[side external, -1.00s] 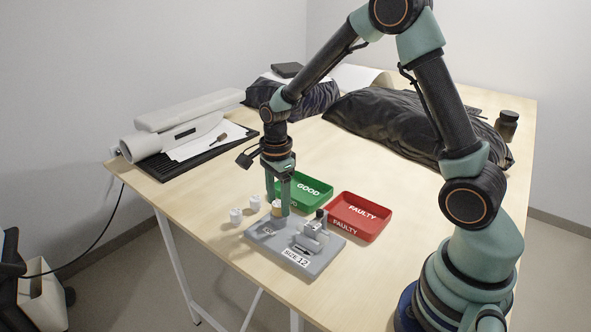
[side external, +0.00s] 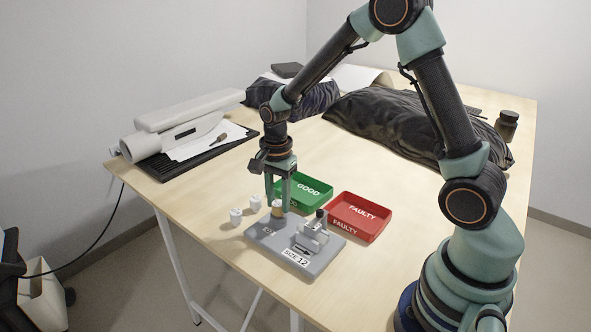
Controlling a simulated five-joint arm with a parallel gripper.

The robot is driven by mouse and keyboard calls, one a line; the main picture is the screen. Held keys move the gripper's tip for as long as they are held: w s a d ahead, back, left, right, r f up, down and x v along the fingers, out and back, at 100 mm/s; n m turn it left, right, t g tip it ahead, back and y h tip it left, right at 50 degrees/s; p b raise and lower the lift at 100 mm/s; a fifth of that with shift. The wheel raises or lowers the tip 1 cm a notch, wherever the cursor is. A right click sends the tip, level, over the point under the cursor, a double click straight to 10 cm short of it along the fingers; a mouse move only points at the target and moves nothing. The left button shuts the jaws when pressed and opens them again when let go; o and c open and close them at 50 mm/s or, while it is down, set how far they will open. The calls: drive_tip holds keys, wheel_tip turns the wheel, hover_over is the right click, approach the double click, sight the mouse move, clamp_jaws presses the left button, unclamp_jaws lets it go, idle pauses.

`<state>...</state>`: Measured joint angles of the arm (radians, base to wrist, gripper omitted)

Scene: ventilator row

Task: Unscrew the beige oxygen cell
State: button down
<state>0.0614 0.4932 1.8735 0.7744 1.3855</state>
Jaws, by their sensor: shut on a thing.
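The beige oxygen cell (side external: 277,208) is a small upright cylinder at the back of the grey fixture board (side external: 270,249), which carries a "SIZE 12" label. My gripper (side external: 277,204) points straight down and its two teal fingers are shut on the cell, one on each side. The cell's lower end is at the board; whether its thread is still engaged cannot be told.
A green GOOD tray (side external: 316,201) stands close behind my gripper, and a red FAULTY tray (side external: 361,236) to its right. Two white cells (side external: 236,216) stand left of the board. A grey block with a dark knob (side external: 313,236) rises from the board. The table's front left is clear.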

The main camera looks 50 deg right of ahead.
drive_tip(key=shift+n, duration=0.8)
drive_tip(key=n, duration=0.5)
drive_tip(key=shift+n, duration=0.5)
drive_tip(key=n, duration=0.6)
drive_tip(key=shift+r, duration=0.1)
drive_tip(key=c, duration=0.6)
unclamp_jaws()
drive_tip(key=shift+c, duration=0.2)
